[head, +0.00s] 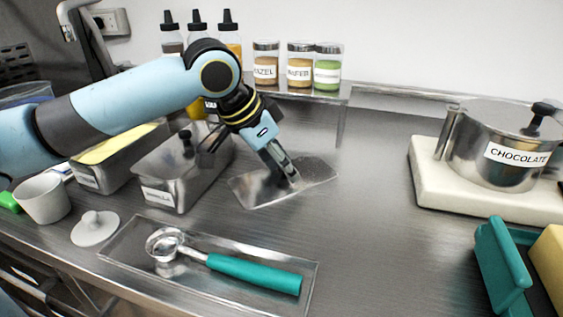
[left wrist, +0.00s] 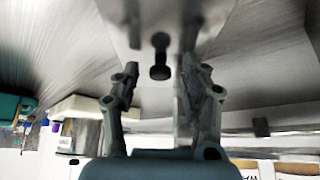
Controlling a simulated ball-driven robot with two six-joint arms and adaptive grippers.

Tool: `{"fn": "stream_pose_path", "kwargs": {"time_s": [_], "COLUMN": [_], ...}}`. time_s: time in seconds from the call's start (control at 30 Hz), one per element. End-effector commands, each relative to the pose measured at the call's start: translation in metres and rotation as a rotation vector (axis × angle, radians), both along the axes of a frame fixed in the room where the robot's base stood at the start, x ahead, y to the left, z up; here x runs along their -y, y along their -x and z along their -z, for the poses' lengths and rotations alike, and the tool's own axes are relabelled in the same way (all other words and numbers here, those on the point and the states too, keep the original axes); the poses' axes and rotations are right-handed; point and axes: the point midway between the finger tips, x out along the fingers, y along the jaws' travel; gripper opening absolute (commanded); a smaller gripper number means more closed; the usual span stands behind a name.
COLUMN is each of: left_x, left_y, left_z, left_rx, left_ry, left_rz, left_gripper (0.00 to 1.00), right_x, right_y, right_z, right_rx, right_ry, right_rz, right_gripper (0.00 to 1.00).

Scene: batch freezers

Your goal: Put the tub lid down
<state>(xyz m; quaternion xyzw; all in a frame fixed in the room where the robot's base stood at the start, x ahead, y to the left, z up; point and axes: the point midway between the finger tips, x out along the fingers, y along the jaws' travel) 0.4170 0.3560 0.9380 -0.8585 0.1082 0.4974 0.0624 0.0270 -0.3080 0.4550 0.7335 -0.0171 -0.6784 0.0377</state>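The tub lid (head: 250,190) is a flat, shiny metal plate that appears to lie on the steel counter, right of the two tubs. In the left wrist view the lid (left wrist: 165,12) is at the top with its black knob (left wrist: 160,57). My left gripper (head: 291,180) is low over the lid and hides the knob in the head view. In the left wrist view my left gripper (left wrist: 160,82) is open, its fingers on either side of the knob with gaps. One tub (head: 115,165) is uncovered with pale yellow contents. My right gripper is not in view.
A second tub (head: 180,185) has a knobbed lid on. In front are a grey cup (head: 42,198), a small round lid (head: 95,229) and a tray (head: 128,262) with a teal-handled scoop (head: 245,270). A chocolate pot (head: 490,150) stands right. The counter between lid and pot is clear.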

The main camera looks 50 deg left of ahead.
Motion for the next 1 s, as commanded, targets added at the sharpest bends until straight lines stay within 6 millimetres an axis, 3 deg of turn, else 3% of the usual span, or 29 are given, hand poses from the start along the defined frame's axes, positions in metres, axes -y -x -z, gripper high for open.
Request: {"fn": "stream_pose_path", "kwargs": {"time_s": [0.27,0.47,0.73,0.8,1.0], "left_x": [-0.001,-0.004,-0.010,-0.013,-0.014], "left_y": [0.000,0.013,0.036,0.042,0.053], "left_z": [-0.004,-0.029,-0.071,-0.083,-0.102], "left_rx": [0.001,-0.001,-0.004,-0.006,-0.002], "left_ry": [-0.003,-0.007,-0.009,-0.010,-0.003], "left_rz": [0.001,0.004,0.006,0.003,0.000], "left_gripper": [0.44,0.44,0.44,0.44,0.44], "right_x": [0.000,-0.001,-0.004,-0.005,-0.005], "right_y": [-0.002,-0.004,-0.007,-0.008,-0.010], "right_z": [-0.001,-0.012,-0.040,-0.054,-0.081], "right_rx": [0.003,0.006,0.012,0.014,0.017], "right_ry": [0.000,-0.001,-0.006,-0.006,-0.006], "right_rz": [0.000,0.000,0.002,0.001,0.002], "right_gripper": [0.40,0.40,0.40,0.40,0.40]}}
